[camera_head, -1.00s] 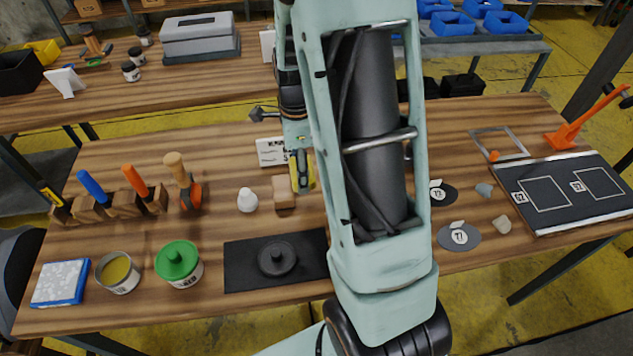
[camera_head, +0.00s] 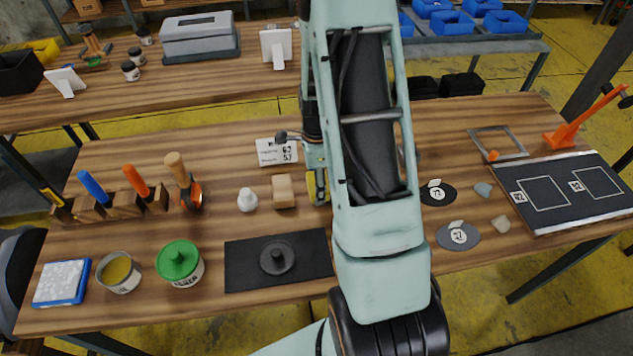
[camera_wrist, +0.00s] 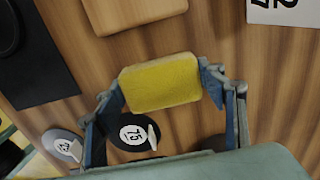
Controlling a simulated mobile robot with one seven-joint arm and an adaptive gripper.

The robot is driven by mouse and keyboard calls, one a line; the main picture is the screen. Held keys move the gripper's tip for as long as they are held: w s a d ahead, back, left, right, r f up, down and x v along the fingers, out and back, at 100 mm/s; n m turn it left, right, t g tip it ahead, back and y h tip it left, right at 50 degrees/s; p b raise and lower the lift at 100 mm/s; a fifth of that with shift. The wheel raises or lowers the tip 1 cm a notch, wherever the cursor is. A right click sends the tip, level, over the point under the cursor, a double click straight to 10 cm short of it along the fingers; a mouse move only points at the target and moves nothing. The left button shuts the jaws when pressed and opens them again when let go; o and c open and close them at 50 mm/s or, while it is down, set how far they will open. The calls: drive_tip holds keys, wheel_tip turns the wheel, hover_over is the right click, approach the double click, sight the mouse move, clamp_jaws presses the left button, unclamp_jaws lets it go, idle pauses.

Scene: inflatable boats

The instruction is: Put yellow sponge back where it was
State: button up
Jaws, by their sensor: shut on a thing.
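In the wrist view the yellow sponge (camera_wrist: 161,82) sits between the two fingers of my gripper (camera_wrist: 165,88), which is shut on it. The sponge is over bare wood, close to a dark round disc labelled 75 (camera_wrist: 136,134). I cannot tell whether it touches the table. In the head view my gripper (camera_head: 318,188) is right of a tan block (camera_head: 284,191), and my arm hides most of it and the sponge.
A black mat (camera_head: 240,272) lies in front. More labelled discs (camera_head: 437,194) lie to the right. Bare wood surrounds the sponge.

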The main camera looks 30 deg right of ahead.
drive_tip(key=shift+f, duration=0.15)
drive_tip(key=o, duration=1.1)
wheel_tip(320, 180, up, 12)
